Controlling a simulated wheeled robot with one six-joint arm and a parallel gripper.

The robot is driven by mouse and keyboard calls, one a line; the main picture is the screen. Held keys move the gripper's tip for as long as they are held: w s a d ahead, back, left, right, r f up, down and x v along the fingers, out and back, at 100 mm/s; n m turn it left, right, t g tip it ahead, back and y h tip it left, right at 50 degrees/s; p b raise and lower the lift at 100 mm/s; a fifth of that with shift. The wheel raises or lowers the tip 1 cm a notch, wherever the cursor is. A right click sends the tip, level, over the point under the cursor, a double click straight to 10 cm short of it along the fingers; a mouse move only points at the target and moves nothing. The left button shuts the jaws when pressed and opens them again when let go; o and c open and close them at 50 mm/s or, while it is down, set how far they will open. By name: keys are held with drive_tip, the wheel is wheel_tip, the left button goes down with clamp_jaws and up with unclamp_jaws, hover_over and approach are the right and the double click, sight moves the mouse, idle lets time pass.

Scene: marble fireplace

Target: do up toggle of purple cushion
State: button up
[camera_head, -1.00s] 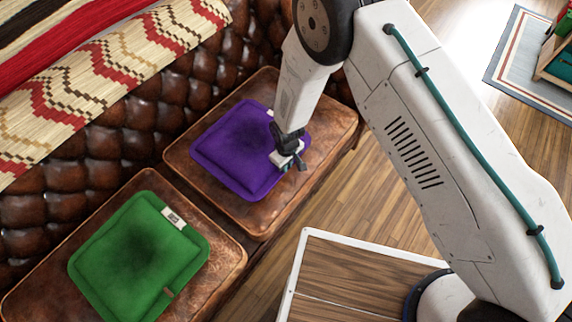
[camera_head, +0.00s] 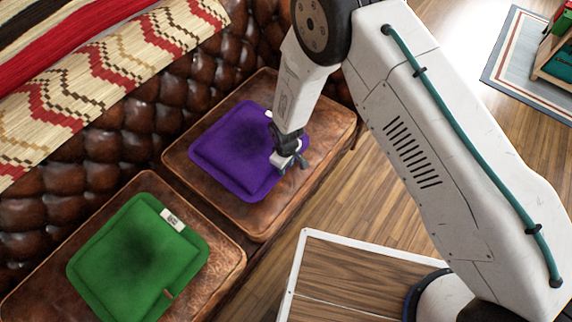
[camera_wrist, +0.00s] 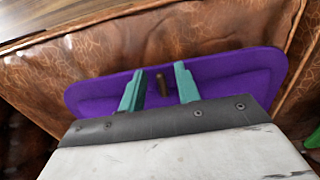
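The purple cushion (camera_head: 238,150) lies on the right-hand leather seat of the sofa. My gripper (camera_head: 292,162) is at the cushion's right edge. The wrist view shows the purple cushion (camera_wrist: 215,72) beneath the gripper (camera_wrist: 160,88), whose two teal fingers stand apart. A small brown toggle (camera_wrist: 162,84) shows between the fingers, with gaps on both sides of it. In the head view the gripper hides the toggle. I cannot tell whether the fingertips touch the cushion.
A green cushion (camera_head: 140,255) with a white label (camera_head: 173,219) and a small brown toggle (camera_head: 169,294) lies on the left-hand seat. A patterned throw (camera_head: 110,75) covers the sofa back.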

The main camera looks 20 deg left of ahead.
wheel_tip(320, 180, up, 7)
drive_tip(key=shift+f, duration=0.1)
drive_tip(key=shift+r, duration=0.55)
idle(0.4)
